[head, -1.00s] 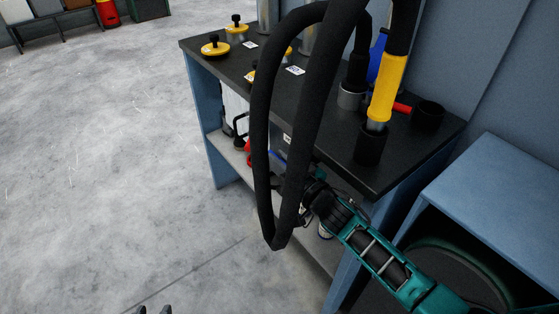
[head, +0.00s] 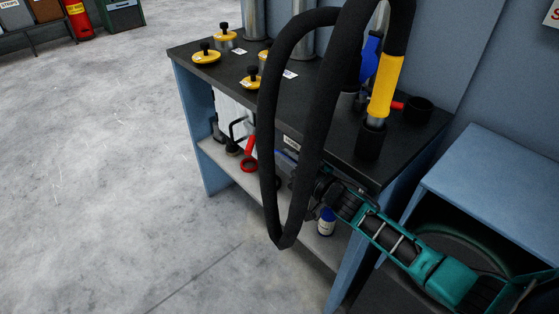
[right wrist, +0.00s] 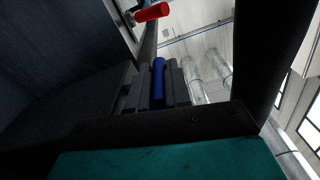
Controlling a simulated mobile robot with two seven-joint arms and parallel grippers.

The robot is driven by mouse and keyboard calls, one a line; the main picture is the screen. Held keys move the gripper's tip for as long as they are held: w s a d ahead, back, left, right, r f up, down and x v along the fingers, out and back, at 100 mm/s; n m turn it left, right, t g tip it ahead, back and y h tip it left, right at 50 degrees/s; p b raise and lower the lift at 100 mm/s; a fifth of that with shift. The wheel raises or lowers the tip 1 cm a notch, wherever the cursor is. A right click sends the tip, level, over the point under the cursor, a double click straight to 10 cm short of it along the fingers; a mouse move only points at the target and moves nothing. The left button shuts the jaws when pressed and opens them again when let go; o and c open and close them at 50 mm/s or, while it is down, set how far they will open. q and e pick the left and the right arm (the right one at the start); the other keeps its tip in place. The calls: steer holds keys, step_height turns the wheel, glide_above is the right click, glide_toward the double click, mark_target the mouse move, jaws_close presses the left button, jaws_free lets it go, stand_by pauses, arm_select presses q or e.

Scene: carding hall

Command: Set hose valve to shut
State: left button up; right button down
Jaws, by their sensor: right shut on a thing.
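A blue handle (right wrist: 158,80) lies between the two dark fingers of my right gripper (right wrist: 158,97) in the right wrist view. The gripper is shut on it. In the head view a bit of the blue handle (head: 284,156) shows through the hose loop, just below a small white label (head: 291,142) on the bench front. My right gripper (head: 286,175) is mostly hidden there by the thick black hose (head: 271,160). The valve body cannot be made out. My left gripper is out of view.
A red ring-ended tool (head: 249,160) and a bottle (head: 326,222) are on the lower shelf. The floor at left is clear.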

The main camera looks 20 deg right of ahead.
steer(key=shift+w+d, duration=0.1)
steer(key=shift+d, duration=0.15)
steer(key=c, duration=1.2)
jaws_free()
steer(key=shift+d, duration=0.1)
steer(key=shift+o, duration=0.6)
